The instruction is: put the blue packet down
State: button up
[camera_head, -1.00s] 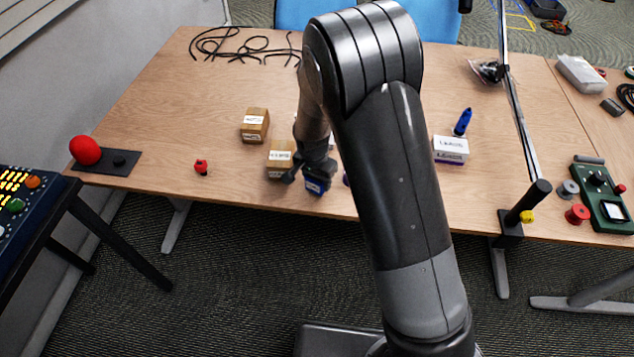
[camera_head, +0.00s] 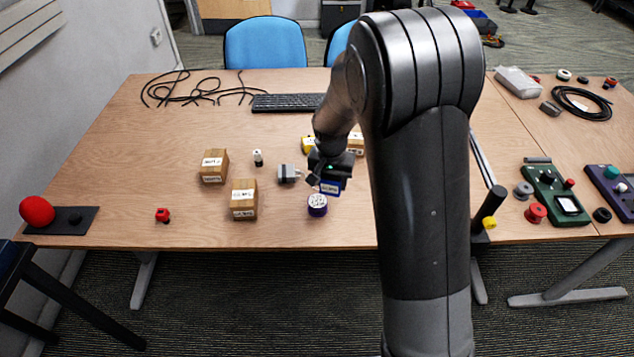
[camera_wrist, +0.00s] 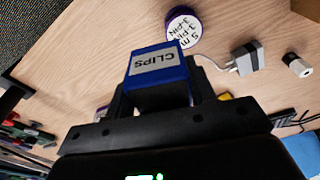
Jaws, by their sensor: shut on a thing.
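The blue packet (camera_wrist: 156,88) is between my gripper's two fingers in the wrist view, its white label reading CLIPS. In the head view the packet (camera_head: 331,187) shows just below my gripper (camera_head: 328,172), over the front part of the wooden table (camera_head: 120,150). My gripper also shows in the wrist view (camera_wrist: 160,100), shut on the packet. The packet looks held above the table; the exact gap is hard to tell. My arm hides part of the table to the right.
A purple round container (camera_head: 317,205) stands just in front of the packet.

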jog(key=w+d+n, duration=0.3)
jog(key=w+d, duration=0.5)
jog(key=w, duration=0.4)
jog(key=w+a+f, duration=0.1)
jog(key=a+f, duration=0.1)
jog(key=a, duration=0.1)
jog(key=w+a+f, duration=0.1)
jog(key=a+f, duration=0.1)
jog(key=a, duration=0.2)
jog(key=w+a+f, duration=0.2)
jog(key=a+f, duration=0.1)
jog(key=shift+a, duration=0.35)
jog(key=shift+f, duration=2)
jog(key=shift+f, duration=0.1)
jog(key=o, duration=0.9)
jog(key=shift+o, duration=0.2)
